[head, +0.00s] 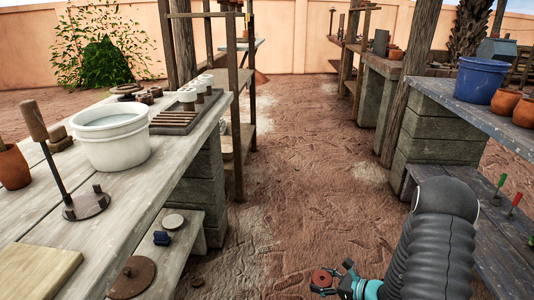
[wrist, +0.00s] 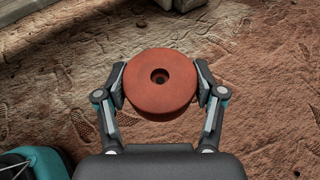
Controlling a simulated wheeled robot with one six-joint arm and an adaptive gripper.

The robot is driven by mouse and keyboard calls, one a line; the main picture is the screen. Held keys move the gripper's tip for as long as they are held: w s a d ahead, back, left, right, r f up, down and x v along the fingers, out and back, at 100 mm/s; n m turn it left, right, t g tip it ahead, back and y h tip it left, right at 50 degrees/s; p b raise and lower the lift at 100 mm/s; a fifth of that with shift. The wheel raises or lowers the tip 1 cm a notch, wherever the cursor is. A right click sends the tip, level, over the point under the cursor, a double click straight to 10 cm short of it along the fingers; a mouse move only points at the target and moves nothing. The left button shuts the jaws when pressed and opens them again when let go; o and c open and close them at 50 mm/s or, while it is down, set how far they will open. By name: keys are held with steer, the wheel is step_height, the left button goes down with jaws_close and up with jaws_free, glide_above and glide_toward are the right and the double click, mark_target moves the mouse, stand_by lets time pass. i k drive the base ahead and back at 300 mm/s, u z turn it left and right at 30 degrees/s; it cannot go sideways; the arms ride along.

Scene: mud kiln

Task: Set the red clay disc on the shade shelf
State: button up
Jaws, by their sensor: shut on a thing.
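The red clay disc (head: 322,277) is a thick round with a small dark hole in its middle. It also shows in the wrist view (wrist: 178,95), face toward the camera. My gripper (head: 330,281) is shut on the disc, one finger at each side of its rim, as the wrist view (wrist: 161,88) shows. The disc hangs over the earth floor between the two rows of benches, low in the head view. A wooden post rack (head: 232,80) with shelf boards stands beyond the left bench; I cannot tell for sure whether it is the shade shelf.
The left bench (head: 125,190) carries a white bucket (head: 110,140), a slatted tray and a metal stand. A lower board (head: 150,255) below it holds small discs. The right bench (head: 470,105) carries a blue tub (head: 482,80) and clay pots. The floor aisle (head: 300,150) between is clear.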

mark_target(222, 86)
steer(key=i, duration=1.55)
steer(key=u, duration=0.35)
steer(key=i, duration=1.85)
steer(key=u, duration=0.3)
